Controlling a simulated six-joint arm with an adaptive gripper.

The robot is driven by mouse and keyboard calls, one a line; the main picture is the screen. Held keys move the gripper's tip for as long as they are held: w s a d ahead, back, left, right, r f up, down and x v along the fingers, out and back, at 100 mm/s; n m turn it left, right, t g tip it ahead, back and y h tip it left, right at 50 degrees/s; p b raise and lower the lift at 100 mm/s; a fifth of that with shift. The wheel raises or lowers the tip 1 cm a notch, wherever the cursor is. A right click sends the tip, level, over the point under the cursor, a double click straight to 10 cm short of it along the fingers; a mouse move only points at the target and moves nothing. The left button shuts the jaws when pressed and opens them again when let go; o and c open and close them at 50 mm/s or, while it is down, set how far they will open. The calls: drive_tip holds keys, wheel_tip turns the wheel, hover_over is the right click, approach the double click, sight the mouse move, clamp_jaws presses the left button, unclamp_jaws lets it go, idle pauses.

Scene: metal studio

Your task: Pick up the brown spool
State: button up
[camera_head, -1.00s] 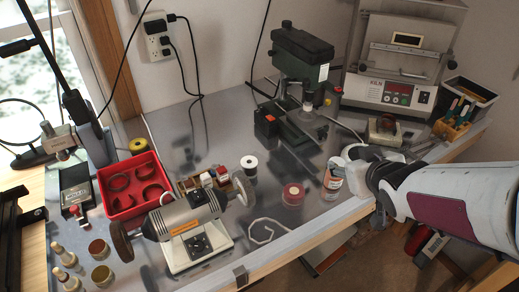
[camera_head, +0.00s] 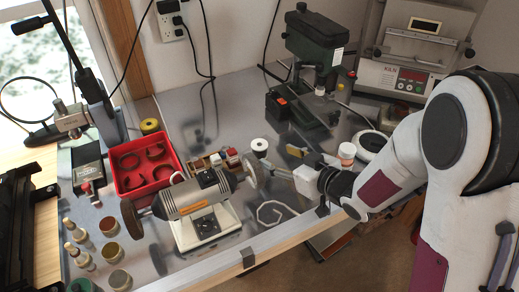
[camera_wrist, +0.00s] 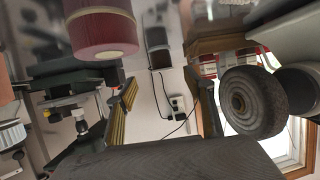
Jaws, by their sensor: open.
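My gripper (camera_head: 283,162) is open and empty, low over the bench between the grinder's right wheel and the drill press; its two fingers (camera_wrist: 163,98) stand apart in the wrist view. A reddish-brown spool (camera_wrist: 100,32) with a pale flange shows large at the top left of the wrist view, which is upside down. It lies outside the jaws, beside the left-hand finger. In the head view I cannot see this spool; my arm seems to hide it.
The bench grinder (camera_head: 197,206) is close to my gripper; its wheel (camera_wrist: 250,103) shows at right in the wrist view. A white-and-black spool (camera_head: 259,146), a jar (camera_head: 347,153), the drill press (camera_head: 316,62), a red tray (camera_head: 127,186) and a yellow spool (camera_head: 150,126) stand around.

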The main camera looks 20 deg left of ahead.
sight(265, 150)
drive_tip(key=shift+s+a+f, duration=0.1)
drive_tip(key=shift+a, duration=0.15)
drive_tip(key=shift+x, duration=1.3)
drive_tip(key=shift+a, duration=0.1)
drive_tip(key=shift+w+x, duration=0.2)
drive_tip(key=shift+x, duration=2.3)
drive_tip(key=c, duration=1.1)
